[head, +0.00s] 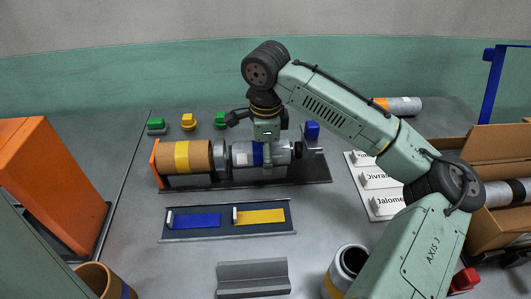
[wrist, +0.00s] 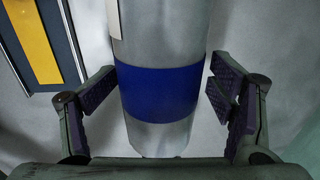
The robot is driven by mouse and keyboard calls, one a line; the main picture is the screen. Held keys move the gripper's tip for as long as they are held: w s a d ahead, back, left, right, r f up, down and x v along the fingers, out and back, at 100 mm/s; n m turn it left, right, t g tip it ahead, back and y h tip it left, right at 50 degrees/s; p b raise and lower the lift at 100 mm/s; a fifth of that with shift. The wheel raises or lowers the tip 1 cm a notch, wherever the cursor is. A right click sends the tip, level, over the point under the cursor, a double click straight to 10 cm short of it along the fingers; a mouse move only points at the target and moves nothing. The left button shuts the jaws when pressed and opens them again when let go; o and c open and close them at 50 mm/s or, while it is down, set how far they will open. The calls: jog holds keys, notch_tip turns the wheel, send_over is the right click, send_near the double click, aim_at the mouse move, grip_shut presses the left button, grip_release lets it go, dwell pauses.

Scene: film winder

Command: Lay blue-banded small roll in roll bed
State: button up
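The blue-banded small roll (head: 243,154) is a silver-grey cylinder with a blue band. It lies along the right part of the dark winder. In the wrist view the roll (wrist: 160,130) runs top to bottom between my fingers. My gripper (head: 270,163) is over its right part at the blue band, pointing down. My gripper (wrist: 164,98) is open, one finger on each side of the band; gaps show beside the lower parts of the pads, and contact at the tips is unclear. A grey trough-shaped bed (head: 253,280) stands empty at the front.
A large yellow-banded brown roll (head: 182,157) sits on the winder's left. A tray (head: 228,232) with blue and yellow strips lies between winder and trough. A standing roll (head: 350,260) is right of the trough. An orange panel (head: 48,185) and cardboard box (head: 490,153) flank the table.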

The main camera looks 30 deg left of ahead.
jog(key=shift+r, duration=0.1)
jog(key=r, duration=1.2)
jog(key=shift+s+d, duration=0.25)
jog(key=shift+s, duration=0.05)
jog(key=shift+f, duration=0.1)
dwell(0.4)
